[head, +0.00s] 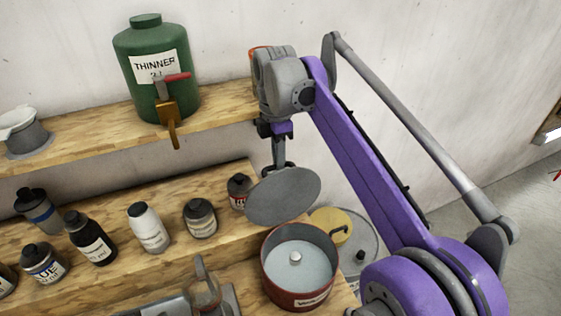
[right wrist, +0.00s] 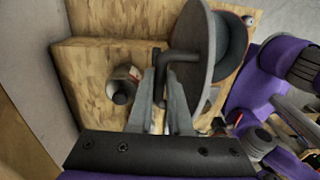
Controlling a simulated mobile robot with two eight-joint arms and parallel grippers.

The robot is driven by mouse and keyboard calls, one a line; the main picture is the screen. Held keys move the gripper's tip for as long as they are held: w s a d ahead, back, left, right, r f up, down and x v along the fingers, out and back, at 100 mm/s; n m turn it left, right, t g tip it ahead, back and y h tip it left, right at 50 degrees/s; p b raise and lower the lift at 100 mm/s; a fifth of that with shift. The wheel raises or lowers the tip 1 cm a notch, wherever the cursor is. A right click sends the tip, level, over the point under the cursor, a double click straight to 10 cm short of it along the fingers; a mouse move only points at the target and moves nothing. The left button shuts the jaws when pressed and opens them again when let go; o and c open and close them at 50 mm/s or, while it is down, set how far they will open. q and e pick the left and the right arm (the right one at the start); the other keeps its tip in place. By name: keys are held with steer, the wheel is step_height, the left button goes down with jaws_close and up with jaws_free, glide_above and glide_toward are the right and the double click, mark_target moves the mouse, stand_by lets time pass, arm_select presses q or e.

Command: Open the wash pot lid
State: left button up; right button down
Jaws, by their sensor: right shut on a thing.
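The wash pot (head: 267,275) is a dark red round pot on the lower wooden step. Its top is open and shows a pale grey-blue inside with a small knob-like piece in it. The lid (head: 285,197) is a grey disc, held tilted above and behind the pot, apart from its rim. My right gripper (head: 279,163) is shut on the lid's handle. In the right wrist view the fingers (right wrist: 163,88) hold the bent dark handle (right wrist: 180,56), and the lid (right wrist: 207,45) stands edge-on, partly hiding the reddish pot (right wrist: 235,48). My left gripper is out of view.
A green thinner can (head: 150,85) with a tap stands on the upper shelf. Several bottles, including a white one (head: 149,232), line the middle step. A small dark-capped jar (head: 239,188) stands close to the lid. A yellow round thing (head: 332,222) lies behind the pot.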

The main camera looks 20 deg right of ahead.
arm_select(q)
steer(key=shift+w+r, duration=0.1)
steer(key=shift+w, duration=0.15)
arm_select(e)
steer(key=shift+w+f, duration=0.1)
steer(key=shift+w, duration=0.45)
steer(key=c, duration=0.8)
jaws_free()
steer(key=shift+c, duration=0.2)
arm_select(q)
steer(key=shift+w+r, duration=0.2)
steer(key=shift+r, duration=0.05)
arm_select(e)
step_height(320, 180, up, 11)
steer(key=shift+w, duration=0.4)
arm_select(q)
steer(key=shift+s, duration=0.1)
arm_select(e)
steer(key=shift+f, duration=0.15)
